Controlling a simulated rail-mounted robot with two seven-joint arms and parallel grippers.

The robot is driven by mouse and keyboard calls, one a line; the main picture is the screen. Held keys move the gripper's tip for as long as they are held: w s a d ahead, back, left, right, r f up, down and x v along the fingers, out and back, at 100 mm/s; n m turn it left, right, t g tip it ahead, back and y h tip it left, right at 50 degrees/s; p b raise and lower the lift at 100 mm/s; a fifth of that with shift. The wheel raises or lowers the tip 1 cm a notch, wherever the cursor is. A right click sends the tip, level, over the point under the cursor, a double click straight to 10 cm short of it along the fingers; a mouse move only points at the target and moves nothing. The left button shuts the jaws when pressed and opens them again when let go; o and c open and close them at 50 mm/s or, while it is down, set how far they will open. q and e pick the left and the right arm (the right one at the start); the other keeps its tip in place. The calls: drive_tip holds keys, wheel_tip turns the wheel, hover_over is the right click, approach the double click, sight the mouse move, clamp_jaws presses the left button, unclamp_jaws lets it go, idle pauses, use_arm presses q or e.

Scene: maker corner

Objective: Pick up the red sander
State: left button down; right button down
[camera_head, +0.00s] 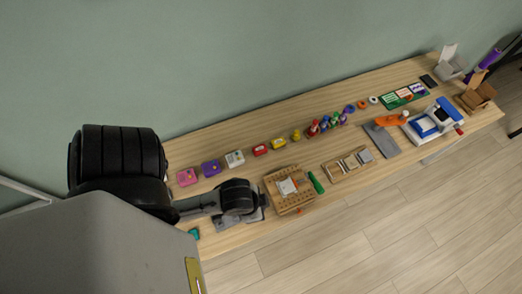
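A small red block-like object (260,149) lies in the back row on the wooden workbench (205,140). It is the closest match for the red sander, but it is too small to make out its shape. My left arm comes in from the left, and its gripper (228,221) is low over the front left part of the bench. The gripper is apart from the red object, in front of it and to its left. The wrist hides most of its fingers, so its opening does not show. My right gripper is not in view.
A pink block (187,177), a purple block (210,168), a white block (235,159) and a yellow object (278,143) flank the red one. A wooden pegged tray (290,205) and a green tool (316,182) lie in front. A blue-and-white machine (432,118) stands right.

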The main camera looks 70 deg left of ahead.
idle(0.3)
use_arm(q)
drive_tip(key=shift+c, duration=2.2)
unclamp_jaws()
